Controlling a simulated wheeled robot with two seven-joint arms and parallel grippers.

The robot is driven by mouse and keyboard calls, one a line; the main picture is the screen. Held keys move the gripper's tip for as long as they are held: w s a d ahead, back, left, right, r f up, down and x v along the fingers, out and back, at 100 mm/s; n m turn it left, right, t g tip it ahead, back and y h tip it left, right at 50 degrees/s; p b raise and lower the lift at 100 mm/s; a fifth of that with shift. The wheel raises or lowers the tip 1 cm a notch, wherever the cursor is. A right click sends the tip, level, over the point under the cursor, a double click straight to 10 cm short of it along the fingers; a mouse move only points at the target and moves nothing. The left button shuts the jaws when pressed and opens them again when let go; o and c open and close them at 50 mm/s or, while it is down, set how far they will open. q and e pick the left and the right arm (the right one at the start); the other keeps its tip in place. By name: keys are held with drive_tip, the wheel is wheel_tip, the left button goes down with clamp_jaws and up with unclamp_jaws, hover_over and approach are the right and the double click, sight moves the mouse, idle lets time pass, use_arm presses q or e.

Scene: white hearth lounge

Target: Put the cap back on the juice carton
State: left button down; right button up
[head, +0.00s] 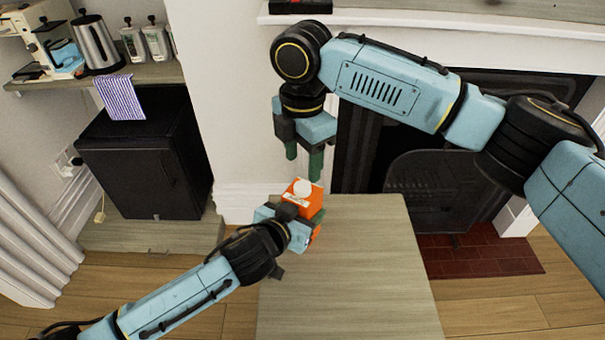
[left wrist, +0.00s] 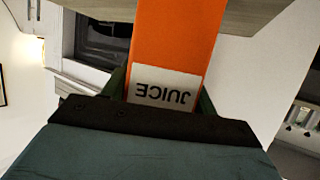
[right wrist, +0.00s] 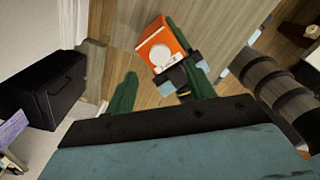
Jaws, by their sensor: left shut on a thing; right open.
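The orange juice carton (head: 308,200) is upright at the far end of the wooden table, with a pale round piece (head: 303,187) on its top. I cannot tell whether that is the cap or the bare spout. My left gripper (head: 301,222) is shut on the carton's sides. The left wrist view shows the carton's JUICE label (left wrist: 164,88) between its fingers. My right gripper (head: 303,164) points down just above the carton, open, with nothing seen between its fingers. The right wrist view shows the carton (right wrist: 155,40) beyond those fingers. No separate loose cap shows.
The wooden table (head: 345,275) is otherwise bare. A dark fireplace (head: 430,180) with a brick hearth is behind it at the right. A black mini fridge (head: 140,165) stands at the left, below a shelf (head: 150,74) with a kettle (head: 97,43) and canisters.

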wheel_tip(320, 180, up, 6)
idle(0.4)
use_arm(q)
drive_tip(key=shift+c, duration=1.8)
unclamp_jaws()
drive_tip(key=p+v, duration=0.3)
drive_tip(key=v, duration=1)
drive_tip(key=shift+s, duration=0.15)
use_arm(e)
wheel_tip(320, 180, up, 3)
use_arm(q)
drive_tip(key=shift+a, duration=0.15)
